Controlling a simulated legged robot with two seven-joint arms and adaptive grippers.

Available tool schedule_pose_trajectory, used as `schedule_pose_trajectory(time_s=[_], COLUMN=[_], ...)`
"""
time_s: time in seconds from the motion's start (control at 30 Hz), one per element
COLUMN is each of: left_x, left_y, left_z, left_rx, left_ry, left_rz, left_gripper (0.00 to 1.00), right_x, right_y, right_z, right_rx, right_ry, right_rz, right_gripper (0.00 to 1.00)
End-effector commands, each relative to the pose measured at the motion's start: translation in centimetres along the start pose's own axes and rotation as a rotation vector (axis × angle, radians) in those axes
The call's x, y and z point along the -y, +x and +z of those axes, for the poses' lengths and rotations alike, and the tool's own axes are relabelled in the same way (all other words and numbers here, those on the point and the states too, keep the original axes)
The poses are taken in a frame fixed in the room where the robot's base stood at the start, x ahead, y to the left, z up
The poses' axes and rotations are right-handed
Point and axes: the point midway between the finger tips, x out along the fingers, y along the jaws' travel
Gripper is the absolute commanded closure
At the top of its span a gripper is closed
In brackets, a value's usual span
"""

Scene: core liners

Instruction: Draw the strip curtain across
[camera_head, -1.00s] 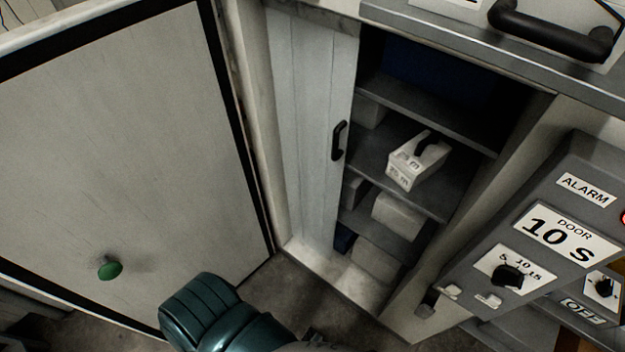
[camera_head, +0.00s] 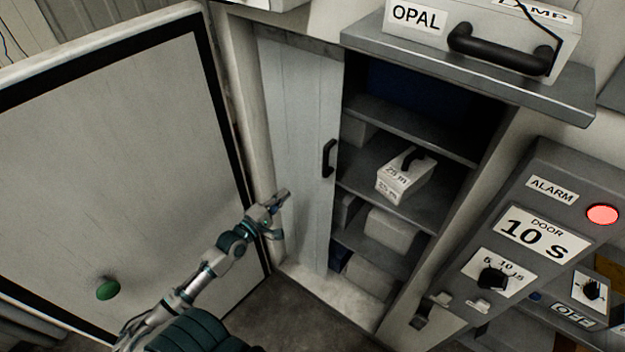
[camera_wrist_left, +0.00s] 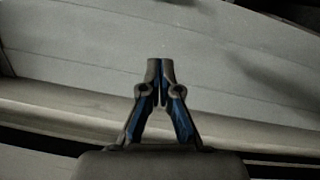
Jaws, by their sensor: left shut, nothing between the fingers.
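The strip curtain (camera_head: 300,150) is a set of pale upright strips gathered at the left side of the shelf opening. A black handle (camera_head: 329,158) is on its right edge. My left gripper (camera_head: 284,196) is shut and empty, in front of the curtain's left part, left of and lower than the handle; I cannot tell whether it touches the strips. In the left wrist view the shut fingers (camera_wrist_left: 160,64) point at pale panels, probably the curtain, and the handle does not show. My right gripper is out of view.
The open door (camera_head: 130,160) with a green knob (camera_head: 108,288) stands at the left. Shelves (camera_head: 400,165) hold a white box labelled 25 m (camera_head: 405,178). A control panel (camera_head: 535,240) with a lit red alarm lamp (camera_head: 602,215) juts out at the right.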

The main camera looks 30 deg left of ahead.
Motion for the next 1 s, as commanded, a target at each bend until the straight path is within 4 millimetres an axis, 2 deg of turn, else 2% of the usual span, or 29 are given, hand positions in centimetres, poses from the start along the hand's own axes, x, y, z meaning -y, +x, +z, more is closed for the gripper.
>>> schedule_pose_trajectory(time_s=[0.17, 0.57, 0.6, 0.73, 1.0], left_x=[-0.4, -0.4, -0.4, -0.5, -0.1], left_y=[2.0, 10.3, 10.3, 10.6, 10.8], left_z=[0.1, 0.3, 1.3, 3.1, 4.0], left_rx=[0.003, 0.003, 0.003, 0.002, 0.002], left_ry=[-0.006, -0.002, -0.007, -0.004, -0.002], left_rz=[0.006, 0.005, 0.003, 0.003, 0.001], left_gripper=[1.0, 1.0, 1.0, 1.0, 1.0], right_x=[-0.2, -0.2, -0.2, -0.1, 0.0], right_y=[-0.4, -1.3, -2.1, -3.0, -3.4], right_z=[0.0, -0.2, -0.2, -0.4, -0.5], right_rx=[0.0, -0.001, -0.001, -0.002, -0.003], right_ry=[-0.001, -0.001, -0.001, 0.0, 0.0], right_rz=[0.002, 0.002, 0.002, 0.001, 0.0], right_gripper=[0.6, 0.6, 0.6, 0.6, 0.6])
